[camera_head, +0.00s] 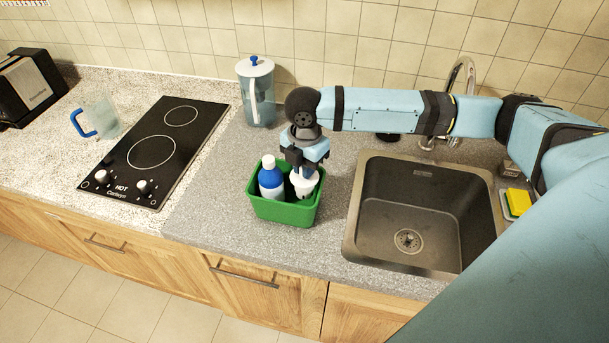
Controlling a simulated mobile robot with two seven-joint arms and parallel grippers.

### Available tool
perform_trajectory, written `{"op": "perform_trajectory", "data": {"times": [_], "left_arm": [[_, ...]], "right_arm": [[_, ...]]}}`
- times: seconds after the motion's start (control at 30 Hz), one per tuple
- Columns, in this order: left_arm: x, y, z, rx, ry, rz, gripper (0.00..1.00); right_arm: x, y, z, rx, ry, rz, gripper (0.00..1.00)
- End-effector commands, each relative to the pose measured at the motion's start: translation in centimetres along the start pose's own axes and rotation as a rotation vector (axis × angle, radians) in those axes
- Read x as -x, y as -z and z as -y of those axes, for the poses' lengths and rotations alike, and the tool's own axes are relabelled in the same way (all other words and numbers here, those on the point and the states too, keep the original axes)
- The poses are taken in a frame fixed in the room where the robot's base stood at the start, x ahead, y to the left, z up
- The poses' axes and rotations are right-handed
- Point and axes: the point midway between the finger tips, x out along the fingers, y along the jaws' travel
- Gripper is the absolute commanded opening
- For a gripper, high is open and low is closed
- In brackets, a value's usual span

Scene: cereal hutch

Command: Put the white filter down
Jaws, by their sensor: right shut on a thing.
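The white filter (304,187) is at the right side of the green bin (283,211), partly inside it. My right gripper (303,172) points down from above and is shut on the filter's top. The filter's lower end is hidden by the bin's front wall, so I cannot tell whether it touches the bottom. A blue bottle with a white cap (270,180) stands in the left part of the bin, beside the filter. My left gripper does not show.
A lidded clear pitcher (258,95) stands behind the bin. The sink (420,215) is to the right, with a yellow sponge (518,202) beyond it. The cooktop (155,152), a clear jug with a blue handle (102,115) and a toaster (30,88) are left. Grey counter left of the bin is clear.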

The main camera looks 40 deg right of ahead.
Motion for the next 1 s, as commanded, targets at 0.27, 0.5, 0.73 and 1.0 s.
{"op": "perform_trajectory", "data": {"times": [0.27, 0.5, 0.73, 1.0], "left_arm": [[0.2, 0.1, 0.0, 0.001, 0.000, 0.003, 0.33], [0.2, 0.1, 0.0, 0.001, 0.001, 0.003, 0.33], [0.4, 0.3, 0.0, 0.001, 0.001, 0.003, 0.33], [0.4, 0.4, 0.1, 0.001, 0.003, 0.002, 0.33]], "right_arm": [[-3.5, 0.1, 0.0, 0.001, 0.001, -0.001, 0.00], [-3.6, 0.0, 0.0, 0.001, 0.000, -0.001, 0.00], [-4.2, 0.0, 0.0, 0.001, 0.001, -0.001, 0.00], [-4.7, 0.0, 0.0, 0.001, 0.001, 0.000, 0.17]]}}
